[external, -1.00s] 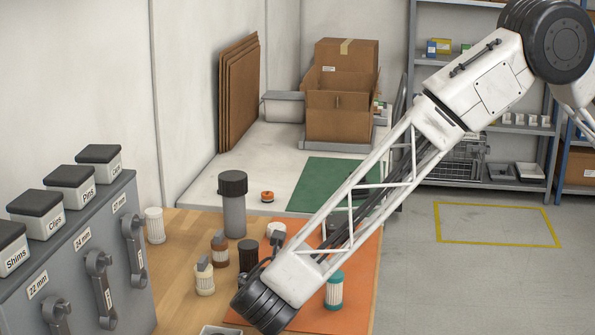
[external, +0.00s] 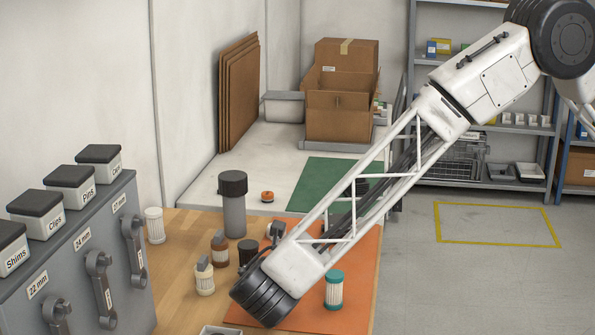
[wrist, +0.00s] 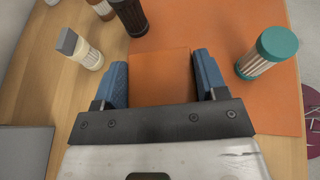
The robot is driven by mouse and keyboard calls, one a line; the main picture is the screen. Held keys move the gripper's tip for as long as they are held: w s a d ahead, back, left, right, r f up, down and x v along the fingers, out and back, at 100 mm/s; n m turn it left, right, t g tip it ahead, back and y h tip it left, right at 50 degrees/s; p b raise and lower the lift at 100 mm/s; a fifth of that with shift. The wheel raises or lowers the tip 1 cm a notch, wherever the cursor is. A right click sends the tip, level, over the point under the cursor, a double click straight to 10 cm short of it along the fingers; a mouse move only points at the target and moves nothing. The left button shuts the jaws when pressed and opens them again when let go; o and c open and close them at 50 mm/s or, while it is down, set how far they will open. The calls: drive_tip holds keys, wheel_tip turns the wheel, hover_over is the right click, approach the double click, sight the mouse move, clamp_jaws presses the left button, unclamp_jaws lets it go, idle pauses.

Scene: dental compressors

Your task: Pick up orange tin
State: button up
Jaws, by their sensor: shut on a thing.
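The orange tin (wrist: 161,88) shows in the wrist view as a boxy orange shape between the two blue fingers of my gripper (wrist: 160,64). My gripper is shut on it, and the dark palm bar hides its near end. Its colour is close to the orange mat under it, so its height above the mat is hard to tell. In the external view my arm's end hides the fingers and the tin.
An orange mat (external: 352,260) lies on the wooden table. A teal-capped jar (external: 334,290) stands to the right of my wrist; a dark jar (external: 248,252) and a cream bottle (external: 204,279) stand left. A grey cylinder (external: 234,212) stands farther back.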

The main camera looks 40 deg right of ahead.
drive_tip(key=shift+r, duration=4)
